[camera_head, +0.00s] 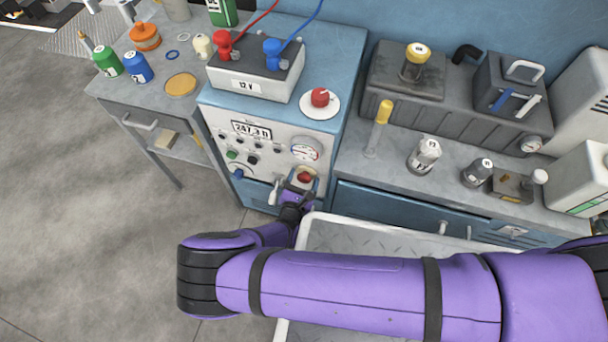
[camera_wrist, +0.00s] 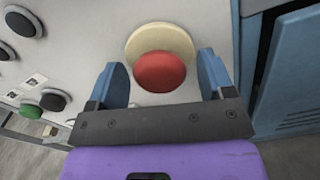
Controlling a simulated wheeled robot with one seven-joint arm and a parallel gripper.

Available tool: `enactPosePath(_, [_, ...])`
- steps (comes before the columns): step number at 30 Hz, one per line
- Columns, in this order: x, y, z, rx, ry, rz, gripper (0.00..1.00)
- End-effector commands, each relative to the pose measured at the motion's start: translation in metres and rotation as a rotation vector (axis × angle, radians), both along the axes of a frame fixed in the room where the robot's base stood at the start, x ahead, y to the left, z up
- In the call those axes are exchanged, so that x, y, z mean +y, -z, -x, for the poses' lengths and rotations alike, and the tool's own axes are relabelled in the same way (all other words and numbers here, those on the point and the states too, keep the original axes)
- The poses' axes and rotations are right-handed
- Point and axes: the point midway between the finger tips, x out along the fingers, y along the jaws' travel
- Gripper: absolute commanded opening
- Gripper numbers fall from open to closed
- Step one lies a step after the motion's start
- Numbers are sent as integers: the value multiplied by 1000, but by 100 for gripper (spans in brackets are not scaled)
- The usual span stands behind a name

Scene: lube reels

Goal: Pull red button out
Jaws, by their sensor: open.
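The red button (camera_wrist: 160,72) has a round red cap on a cream round base (camera_wrist: 160,42), set in the light front panel of the blue cabinet. In the head view the red button (camera_head: 304,177) is low on the panel, partly covered by my gripper (camera_head: 298,183). In the wrist view my gripper (camera_wrist: 165,85) is open, with one blue finger to the left of the button and one to the right. There are gaps between the fingers and the red cap. Nothing is held.
Another red knob (camera_head: 320,97) on a white disc is on the cabinet top, beside the 12 V battery (camera_head: 250,82). A gauge (camera_head: 305,149) sits above the button. Black knobs (camera_wrist: 22,20) and a green knob (camera_wrist: 30,111) are left. A blue drawer cabinet (camera_wrist: 285,75) stands to the right.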

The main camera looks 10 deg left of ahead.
Motion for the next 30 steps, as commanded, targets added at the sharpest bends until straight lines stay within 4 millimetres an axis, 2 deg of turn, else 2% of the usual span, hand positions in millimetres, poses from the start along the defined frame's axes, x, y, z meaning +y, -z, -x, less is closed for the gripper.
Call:
enactPosePath(4, [0,0,0,0,0,0,75])
enactPosePath(13, [0,0,0,0,0,0,7])
enactPosePath(21, [2,0,19,1,1,-1,7])
enactPosePath(27, [2,1,20,2,-1,0,7])
enactPosePath(28, [2,1,20,2,-1,0,54])
enactPosePath(30, [2,1,20,2,-1,0,70])
